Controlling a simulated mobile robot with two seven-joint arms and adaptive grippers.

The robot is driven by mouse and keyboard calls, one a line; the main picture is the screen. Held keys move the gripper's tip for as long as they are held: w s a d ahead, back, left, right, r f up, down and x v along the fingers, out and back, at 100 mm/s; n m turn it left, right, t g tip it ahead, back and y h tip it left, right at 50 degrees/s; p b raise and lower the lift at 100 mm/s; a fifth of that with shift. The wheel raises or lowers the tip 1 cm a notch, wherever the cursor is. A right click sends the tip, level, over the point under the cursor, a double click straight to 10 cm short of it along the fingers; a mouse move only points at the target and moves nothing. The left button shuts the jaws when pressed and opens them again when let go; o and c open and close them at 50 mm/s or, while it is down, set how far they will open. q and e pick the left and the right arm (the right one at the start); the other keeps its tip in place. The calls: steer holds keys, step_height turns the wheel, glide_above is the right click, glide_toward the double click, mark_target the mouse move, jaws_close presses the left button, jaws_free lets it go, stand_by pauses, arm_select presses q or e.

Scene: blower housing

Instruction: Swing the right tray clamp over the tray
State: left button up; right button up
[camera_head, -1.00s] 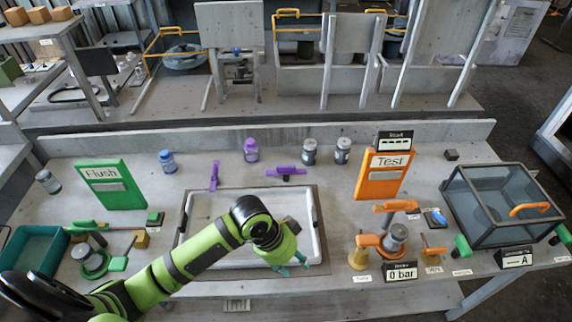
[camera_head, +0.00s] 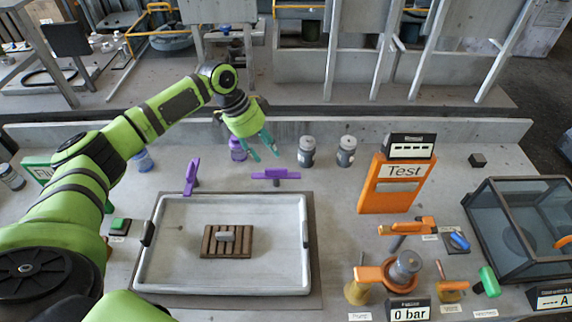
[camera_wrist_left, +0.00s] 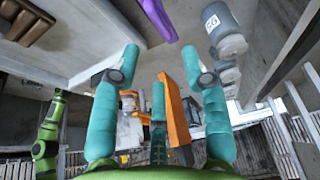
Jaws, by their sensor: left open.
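The white tray (camera_head: 305,250) lies on the bench with a brown slatted block (camera_head: 210,250) in it, a small grey piece on top. The right tray clamp (camera_head: 276,176) is purple, behind the tray's far rim, its bar lying sideways along the rim. The left tray clamp (camera_head: 191,177) is purple too, with its bar standing out along the depth of the bench. My left gripper (camera_head: 268,147) is open and empty, above and behind the right clamp. In the left wrist view a purple clamp part (camera_wrist_left: 158,18) shows beyond the open fingers (camera_wrist_left: 160,65). My right gripper is not seen.
Grey bottles (camera_head: 306,151) (camera_head: 346,151) stand just right of my left gripper, and a purple bottle (camera_head: 238,150) stands behind it. The orange Test panel (camera_head: 392,190) and a valve (camera_head: 408,262) stand at right. The bench between clamp and Test panel is clear.

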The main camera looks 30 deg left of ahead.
mark_target(278, 170)
arm_select(q)
steer(key=shift+s+f+b, duration=0.1)
steer(key=shift+f+b, duration=0.2)
steer(key=shift+f, duration=0.3)
steer(key=shift+p+x, duration=0.3)
steer(key=shift+x, duration=0.6)
steer(key=p+x, duration=0.1)
steer(key=x, duration=0.3)
steer(key=shift+d+f, duration=0.15)
steer(key=shift+w+f, duration=0.2)
steer(key=shift+f, duration=0.2)
jaws_close()
steer(key=shift+d, duration=0.1)
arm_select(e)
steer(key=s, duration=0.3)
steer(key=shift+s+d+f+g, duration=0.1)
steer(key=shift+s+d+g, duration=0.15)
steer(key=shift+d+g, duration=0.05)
